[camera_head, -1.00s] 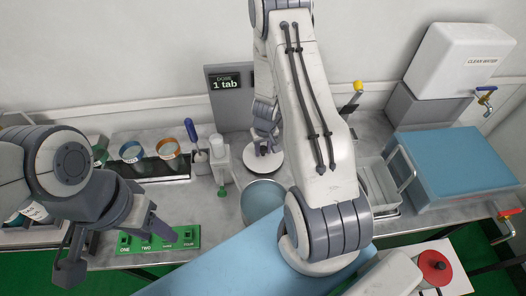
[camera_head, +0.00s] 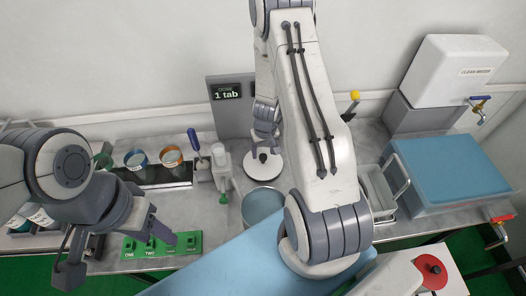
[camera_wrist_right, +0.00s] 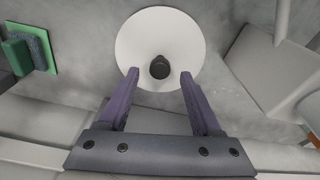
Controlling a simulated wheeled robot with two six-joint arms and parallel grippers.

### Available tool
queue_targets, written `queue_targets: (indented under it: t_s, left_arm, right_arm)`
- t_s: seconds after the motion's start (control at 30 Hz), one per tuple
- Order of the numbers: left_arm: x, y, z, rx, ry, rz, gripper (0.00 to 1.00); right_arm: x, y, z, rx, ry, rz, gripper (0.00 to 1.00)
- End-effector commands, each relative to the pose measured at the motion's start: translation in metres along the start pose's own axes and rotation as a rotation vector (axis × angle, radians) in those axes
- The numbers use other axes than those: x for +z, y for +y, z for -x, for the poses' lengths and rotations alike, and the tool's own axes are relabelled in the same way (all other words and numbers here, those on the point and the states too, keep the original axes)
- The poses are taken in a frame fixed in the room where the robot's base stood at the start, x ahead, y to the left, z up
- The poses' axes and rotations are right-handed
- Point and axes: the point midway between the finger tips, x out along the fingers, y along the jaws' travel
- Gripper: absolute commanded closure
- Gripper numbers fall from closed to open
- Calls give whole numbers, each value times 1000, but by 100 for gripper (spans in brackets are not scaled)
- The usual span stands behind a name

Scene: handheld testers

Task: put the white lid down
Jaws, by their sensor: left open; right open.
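The white lid (camera_head: 262,163) is a round disc with a dark knob in its middle. It lies on the grey counter behind the round blue-grey pot (camera_head: 262,203). In the right wrist view the lid (camera_wrist_right: 160,30) shows nearly whole, with its knob just beyond the fingertips. My right gripper (camera_head: 264,147) is over the lid; in the wrist view its fingers (camera_wrist_right: 159,77) are spread on both sides below the knob and hold nothing. My left gripper (camera_head: 120,255) is open and empty near the green numbered board (camera_head: 160,250) at the left.
A dose display (camera_head: 232,100) stands behind the lid. A white dispenser with a blue handle (camera_head: 215,165) is left of it. A dish rack (camera_head: 380,188) and a blue-topped box (camera_head: 450,168) are at the right. A clean water tank (camera_head: 455,70) stands behind.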

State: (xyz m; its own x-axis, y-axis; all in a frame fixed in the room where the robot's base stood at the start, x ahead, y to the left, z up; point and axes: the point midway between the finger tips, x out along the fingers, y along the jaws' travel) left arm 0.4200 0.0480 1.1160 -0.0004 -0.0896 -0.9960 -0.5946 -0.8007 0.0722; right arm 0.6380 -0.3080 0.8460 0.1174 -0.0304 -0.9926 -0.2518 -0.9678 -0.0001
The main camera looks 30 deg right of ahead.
Motion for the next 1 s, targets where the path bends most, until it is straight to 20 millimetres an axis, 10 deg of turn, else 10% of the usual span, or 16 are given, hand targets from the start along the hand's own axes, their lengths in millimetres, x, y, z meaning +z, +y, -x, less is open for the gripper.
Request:
queue_targets:
  t_s: [0.3, 0.73, 1.0]
  left_arm:
    - [-3, 4, 52, 0, 0, 2, 50]
    - [-3, 4, 62, 0, 0, 3, 50]
    - [-3, 4, 62, 0, 0, 3, 50]
  right_arm:
    - [0, 0, 65, 0, -1, 0, 34]
    - [-1, -6, 84, -6, 1, 13, 34]
    - [15, -122, 181, -109, 1, 260, 34]
